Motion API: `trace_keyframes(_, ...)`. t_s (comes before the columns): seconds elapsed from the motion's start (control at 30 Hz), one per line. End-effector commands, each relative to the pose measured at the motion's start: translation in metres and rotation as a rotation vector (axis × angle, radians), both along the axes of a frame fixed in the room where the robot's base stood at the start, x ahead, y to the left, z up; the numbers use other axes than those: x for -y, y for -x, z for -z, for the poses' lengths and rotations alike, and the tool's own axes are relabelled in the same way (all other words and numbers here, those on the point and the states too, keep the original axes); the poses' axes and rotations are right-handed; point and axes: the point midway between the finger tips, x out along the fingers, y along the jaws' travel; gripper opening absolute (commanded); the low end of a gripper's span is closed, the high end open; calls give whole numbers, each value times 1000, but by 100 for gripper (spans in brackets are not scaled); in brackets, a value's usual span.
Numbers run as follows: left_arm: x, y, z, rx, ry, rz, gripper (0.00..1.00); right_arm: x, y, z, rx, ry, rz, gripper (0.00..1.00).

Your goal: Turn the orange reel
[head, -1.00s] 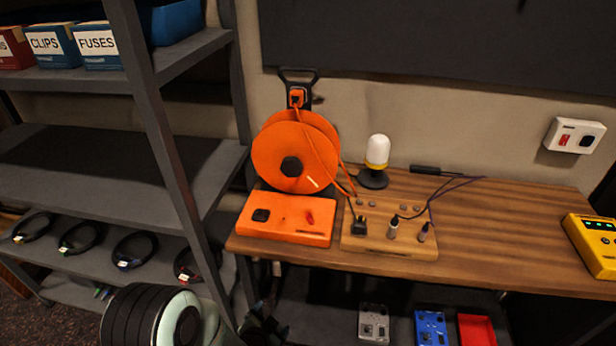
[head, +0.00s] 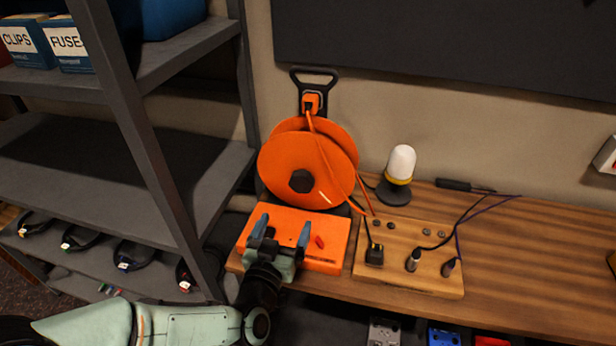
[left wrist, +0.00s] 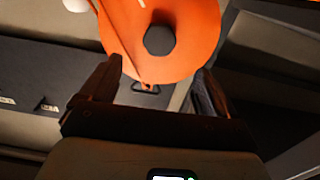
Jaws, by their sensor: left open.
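The orange reel (head: 292,158) stands upright at the left end of the wooden desk, with a dark hexagonal hub and a pale mark low on its face. Its orange base box (head: 327,262) lies in front of it, with a small red switch (head: 320,242). My left gripper (head: 280,229) is open and empty, over the base box and below and in front of the reel. In the left wrist view the reel (left wrist: 190,45) fills the top, beyond the open fingers (left wrist: 158,80). I cannot see any contact. My right gripper is not in view.
A wooden board (head: 412,284) with a black plug, jacks and cables sits right of the base box. A white lamp (head: 401,163) stands behind it. A grey shelf rack (head: 160,160) rises close on the left. The desk's right part is clear.

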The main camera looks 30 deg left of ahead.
Motion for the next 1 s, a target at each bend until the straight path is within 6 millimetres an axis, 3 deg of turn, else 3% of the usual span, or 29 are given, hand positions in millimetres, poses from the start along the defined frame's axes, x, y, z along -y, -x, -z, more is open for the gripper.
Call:
trace_keyframes(0.23, -6, -25, -3, 0, -3, -2, 90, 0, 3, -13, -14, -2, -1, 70)
trace_keyframes(0.5, -19, -82, -1, 2, -5, 0, 90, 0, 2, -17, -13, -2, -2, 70)
trace_keyframes(0.7, -27, -113, -1, 2, -3, 0, 90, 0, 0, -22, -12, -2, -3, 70)
trace_keyframes(1.0, -31, -129, 0, 3, -2, 0, 90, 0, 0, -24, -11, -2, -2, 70)
